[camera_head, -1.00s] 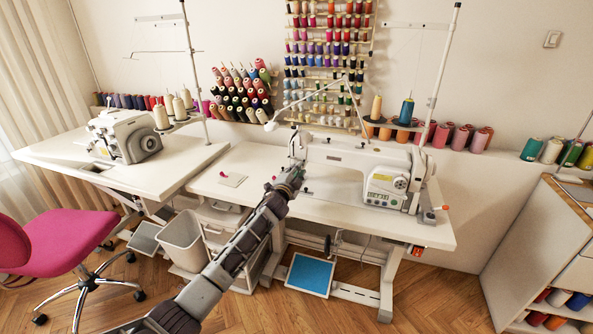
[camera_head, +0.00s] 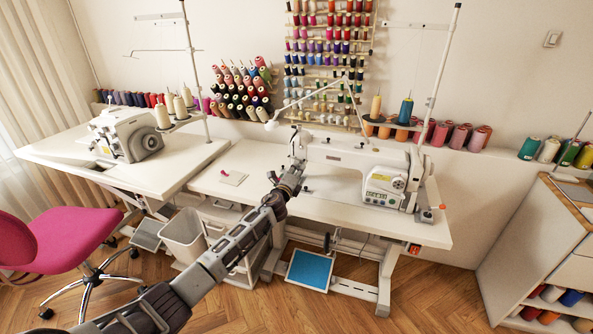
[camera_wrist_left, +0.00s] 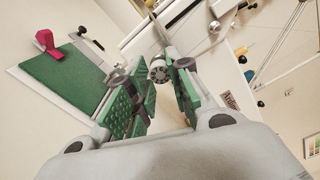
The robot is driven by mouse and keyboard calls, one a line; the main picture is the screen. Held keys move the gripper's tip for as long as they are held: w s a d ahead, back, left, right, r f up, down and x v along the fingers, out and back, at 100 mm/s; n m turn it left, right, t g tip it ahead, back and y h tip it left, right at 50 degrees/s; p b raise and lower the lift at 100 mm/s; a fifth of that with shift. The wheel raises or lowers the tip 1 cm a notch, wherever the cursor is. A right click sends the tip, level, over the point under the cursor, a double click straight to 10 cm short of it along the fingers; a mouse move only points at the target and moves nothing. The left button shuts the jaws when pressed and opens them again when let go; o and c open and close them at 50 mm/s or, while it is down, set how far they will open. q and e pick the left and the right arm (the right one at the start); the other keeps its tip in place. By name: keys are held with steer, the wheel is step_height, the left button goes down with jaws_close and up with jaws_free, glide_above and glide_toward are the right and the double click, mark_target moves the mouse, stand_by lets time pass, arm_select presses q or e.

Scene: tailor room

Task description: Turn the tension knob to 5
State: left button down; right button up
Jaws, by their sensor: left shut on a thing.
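The tension knob (camera_wrist_left: 159,73) is a small round grey dial with a notched face, on the head end of the white sewing machine (camera_head: 362,157). In the left wrist view it sits between the green-padded fingertips of my left gripper (camera_wrist_left: 160,76), which is closed on it. In the head view my left gripper (camera_head: 291,173) is at the machine's left end and hides the knob. No number on the dial can be read. My right gripper is in neither view.
The white sewing table (camera_head: 330,207) has free room in front of the machine. A thread stand rises behind, beside spools (camera_head: 406,110). A pink chair (camera_head: 60,240) stands at lower left.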

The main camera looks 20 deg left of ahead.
arm_select(q)
steer(key=shift+m, duration=0.5)
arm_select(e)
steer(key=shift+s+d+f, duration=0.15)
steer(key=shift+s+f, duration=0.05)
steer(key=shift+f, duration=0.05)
arm_select(q)
steer(key=c, duration=1.3)
jaws_free()
steer(key=shift+s, duration=0.1)
steer(key=shift+s+a, duration=0.2)
steer(key=shift+s, duration=5.7)
steer(key=shift+f, duration=0.1)
